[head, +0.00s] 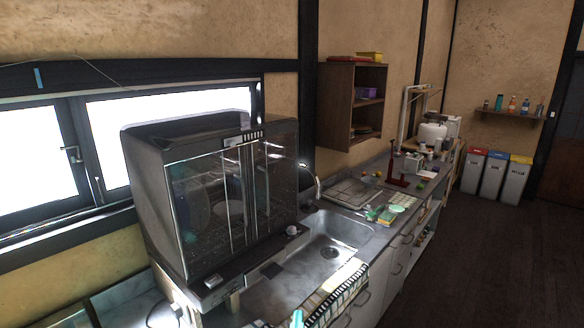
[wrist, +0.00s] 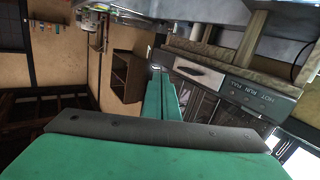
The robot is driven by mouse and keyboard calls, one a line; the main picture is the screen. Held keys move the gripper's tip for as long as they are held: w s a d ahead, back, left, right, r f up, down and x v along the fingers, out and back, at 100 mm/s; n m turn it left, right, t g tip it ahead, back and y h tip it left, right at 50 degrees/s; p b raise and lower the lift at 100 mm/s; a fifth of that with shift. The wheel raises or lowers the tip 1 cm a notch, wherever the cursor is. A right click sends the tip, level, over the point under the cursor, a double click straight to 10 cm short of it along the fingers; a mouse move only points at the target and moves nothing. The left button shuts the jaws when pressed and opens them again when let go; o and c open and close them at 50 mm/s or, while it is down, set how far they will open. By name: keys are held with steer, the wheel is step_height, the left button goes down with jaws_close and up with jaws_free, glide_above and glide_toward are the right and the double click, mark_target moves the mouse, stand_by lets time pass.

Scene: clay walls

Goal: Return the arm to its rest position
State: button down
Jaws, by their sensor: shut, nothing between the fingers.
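My gripper (wrist: 161,76) shows in the wrist view as two long green fingers lying together, shut and empty. They point away from the dark grey mount and the wide green body at the bottom of that view. Nothing touches the fingertips. In the head view only small teal pieces show at the bottom edge, in front of the sink counter; I cannot tell whether they belong to my gripper. The rest of my arm is out of the head view.
A dark glass-doored dish cabinet (head: 215,195) stands left of the steel sink (head: 325,250); its labelled panel (wrist: 250,95) is close in the wrist view. A wooden wall shelf (head: 352,105) hangs beyond. Three bins (head: 492,176) stand far right. The dark floor (head: 480,270) is clear.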

steer(key=s+f+g+y, duration=0.1)
steer(key=s+f, duration=0.6)
steer(key=s, duration=0.3)
steer(key=s+f, duration=0.7)
steer(key=s, duration=0.4)
steer(key=s+a, duration=0.1)
steer(key=s, duration=2.1)
steer(key=shift+s+a+r+g, duration=0.15)
steer(key=shift+a+r+g, duration=0.1)
steer(key=shift+r+g, duration=0.15)
